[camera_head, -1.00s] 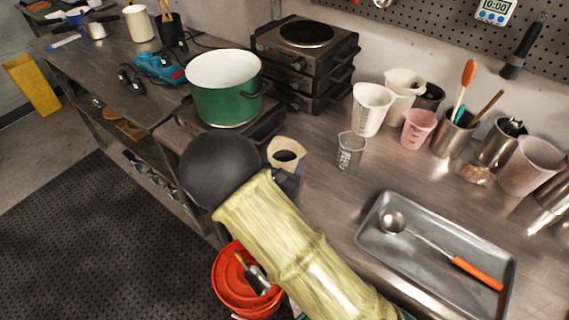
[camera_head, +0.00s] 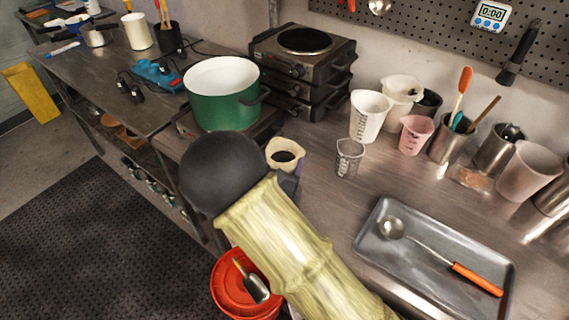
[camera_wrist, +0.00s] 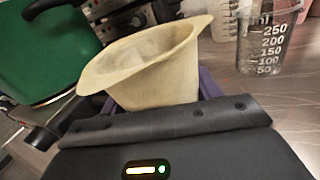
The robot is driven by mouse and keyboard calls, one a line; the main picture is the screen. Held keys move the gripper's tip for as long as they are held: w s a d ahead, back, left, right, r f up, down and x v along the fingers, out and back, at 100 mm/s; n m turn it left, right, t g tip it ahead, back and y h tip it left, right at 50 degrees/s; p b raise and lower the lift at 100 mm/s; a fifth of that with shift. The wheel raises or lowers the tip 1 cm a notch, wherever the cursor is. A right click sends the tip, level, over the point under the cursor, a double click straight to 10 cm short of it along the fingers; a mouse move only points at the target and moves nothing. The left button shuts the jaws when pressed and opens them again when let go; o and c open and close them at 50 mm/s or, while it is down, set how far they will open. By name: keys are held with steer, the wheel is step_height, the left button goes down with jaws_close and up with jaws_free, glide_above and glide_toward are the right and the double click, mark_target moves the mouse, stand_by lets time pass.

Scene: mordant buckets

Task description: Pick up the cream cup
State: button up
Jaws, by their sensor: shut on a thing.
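The cream cup (camera_head: 285,148) has a flared rim and spout, with something dark showing inside it in the head view. In the wrist view the cream cup (camera_wrist: 155,72) is large, right in front of the gripper and tilted in the picture. My gripper (camera_wrist: 155,100) is shut on the cup, with purple finger parts showing at both sides of its lower body. In the head view my arm and its dark round joint hide most of the gripper. The cup's base is hidden, so I cannot tell whether it touches the bench.
A green pot (camera_head: 222,92) stands behind the cup on a burner. A clear measuring cup (camera_head: 348,158) stands to the right. White beakers (camera_head: 368,116), a pink cup (camera_head: 415,134) and a metal tray (camera_head: 375,222) with a ladle are farther right. A red bucket (camera_head: 228,290) is below.

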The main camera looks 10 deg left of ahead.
step_height(320, 180, up, 8)
steer(key=shift+f, duration=0.2)
stand_by(0.4)
stand_by(0.6)
steer(key=shift+s+a, duration=0.1)
